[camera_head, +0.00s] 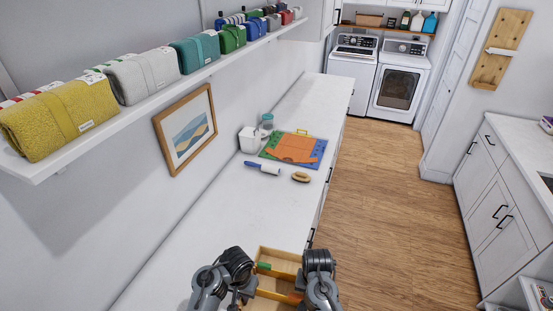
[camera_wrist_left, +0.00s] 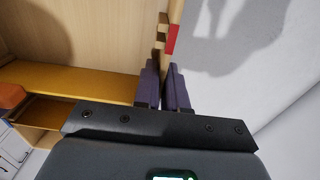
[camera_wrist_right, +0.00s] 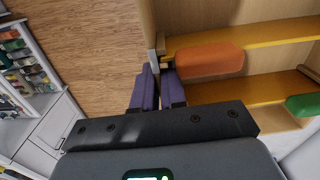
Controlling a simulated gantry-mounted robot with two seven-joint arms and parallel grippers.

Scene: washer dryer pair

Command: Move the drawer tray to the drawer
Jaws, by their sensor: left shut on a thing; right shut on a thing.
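The drawer tray (camera_head: 279,254) is a light wooden box with yellow-edged dividers at the bottom of the head view. It holds a green item (camera_wrist_right: 303,104) and an orange item (camera_wrist_right: 210,62). My left gripper (camera_wrist_left: 165,88) is shut on the tray's wall (camera_wrist_left: 162,30) on its left side. My right gripper (camera_wrist_right: 157,88) is shut on the opposite wall (camera_wrist_right: 148,30). My arms hide much of the tray in the head view. Drawer fronts with black handles (camera_head: 311,238) line the counter's right side. I cannot tell whether a drawer stands open.
The long white counter (camera_head: 215,220) carries a lint roller (camera_head: 262,168), a brush (camera_head: 301,177), a colourful board (camera_head: 295,148) and a white container (camera_head: 249,140). A shelf (camera_head: 60,165) with folded towels overhangs at left. The wooden floor (camera_head: 385,220) is open at right.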

